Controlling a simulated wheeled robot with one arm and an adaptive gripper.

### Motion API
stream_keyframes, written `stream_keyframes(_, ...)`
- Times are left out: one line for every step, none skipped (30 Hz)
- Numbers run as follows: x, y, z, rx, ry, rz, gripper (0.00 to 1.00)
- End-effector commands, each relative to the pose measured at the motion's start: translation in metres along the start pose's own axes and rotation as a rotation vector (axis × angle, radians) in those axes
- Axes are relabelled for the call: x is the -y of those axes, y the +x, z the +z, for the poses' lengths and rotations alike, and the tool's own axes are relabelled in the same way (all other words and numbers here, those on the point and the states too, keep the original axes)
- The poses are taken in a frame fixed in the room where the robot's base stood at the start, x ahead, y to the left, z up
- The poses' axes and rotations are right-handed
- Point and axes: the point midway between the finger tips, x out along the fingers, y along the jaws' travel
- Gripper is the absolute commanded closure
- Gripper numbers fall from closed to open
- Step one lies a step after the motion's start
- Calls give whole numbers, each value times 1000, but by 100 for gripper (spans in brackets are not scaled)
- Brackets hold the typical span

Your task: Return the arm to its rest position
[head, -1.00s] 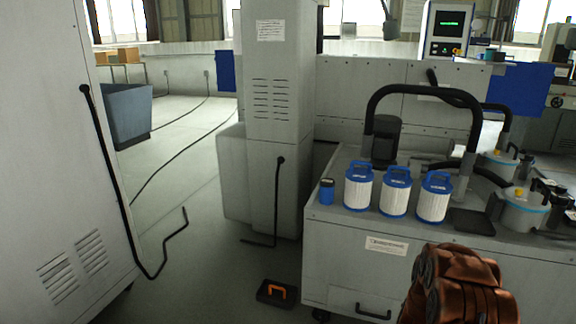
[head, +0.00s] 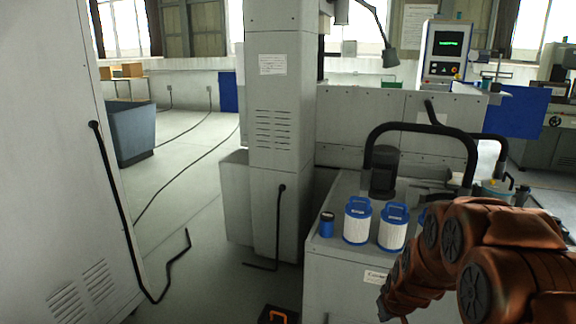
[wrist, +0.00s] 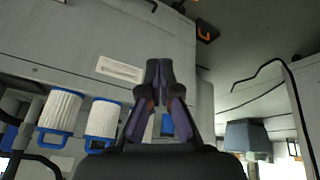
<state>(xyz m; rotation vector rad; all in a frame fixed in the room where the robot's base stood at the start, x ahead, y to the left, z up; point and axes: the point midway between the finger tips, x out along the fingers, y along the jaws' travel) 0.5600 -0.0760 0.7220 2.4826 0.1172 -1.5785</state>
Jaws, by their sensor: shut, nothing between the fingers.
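My arm, with copper-brown links, reaches in from the lower right of the head view and covers the right part of the grey cabinet (head: 345,262). My gripper (wrist: 158,64) shows in the wrist view with its dark fingers together and nothing between them. It is hard to make out in the head view. In the wrist view the cabinet's grey side (wrist: 150,30) lies behind and left of the fingers.
A dark box with an orange handle (head: 276,315) lies on the floor. Open floor (head: 200,215) is at left.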

Motion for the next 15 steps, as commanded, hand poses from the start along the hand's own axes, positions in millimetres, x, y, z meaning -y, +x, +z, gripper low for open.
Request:
stream_keyframes(6,-25,-1,14,4,-14,100)
stream_keyframes(10,-36,0,24,10,-22,100)
stream_keyframes(16,-50,4,43,15,-35,100)
stream_keyframes(20,-60,6,56,20,-43,100)
stream_keyframes(23,-71,9,66,24,-50,100)
stream_keyframes(28,-85,13,85,29,-60,100)
stream_keyframes(32,-95,16,98,34,-67,100)
stream_keyframes(35,-105,19,111,38,-73,100)
stream_keyframes(40,-120,24,131,44,-82,100)
stream_keyframes(44,-130,28,143,48,-88,100)
stream_keyframes(47,-140,32,158,53,-94,100)
stream_keyframes(52,-154,39,181,59,-102,100)
stream_keyframes(55,-164,43,193,63,-105,100)
stream_keyframes(58,-175,47,207,68,-109,100)
stream_keyframes(62,-188,55,230,73,-115,100)
